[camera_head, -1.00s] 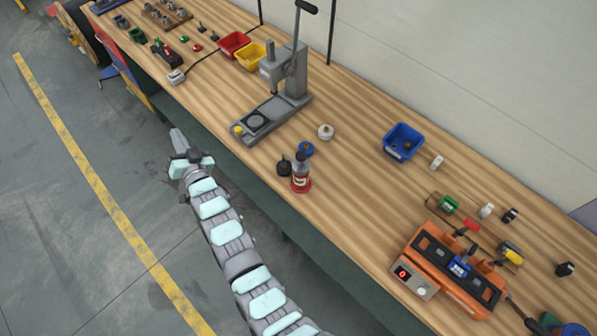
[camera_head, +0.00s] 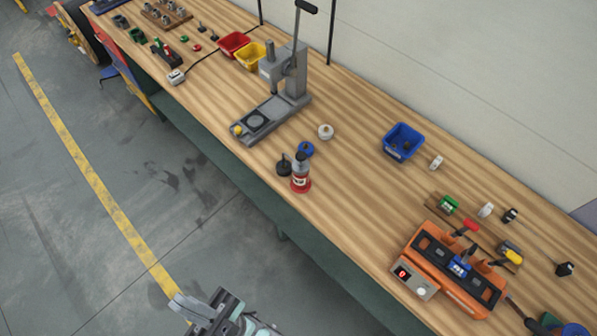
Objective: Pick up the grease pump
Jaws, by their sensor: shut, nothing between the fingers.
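A red bottle-like canister with a dark top and a pale label (camera_head: 300,178), which looks like the grease pump, stands upright near the front edge of the wooden bench. A small black pot with a thin spout or stem (camera_head: 284,166) stands close at its left. A blue round piece (camera_head: 306,149) lies just behind them. My gripper (camera_head: 182,303) is at the bottom of the head view, over the floor in front of the bench, well away from the canister. It is shut and empty. Most of my arm is outside the picture.
A grey lever press (camera_head: 286,88) stands behind and left of the canister. An orange machine (camera_head: 450,270) sits to the right. A blue bin (camera_head: 403,142) and a white round piece (camera_head: 325,131) are farther back. Bare bench lies right of the canister.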

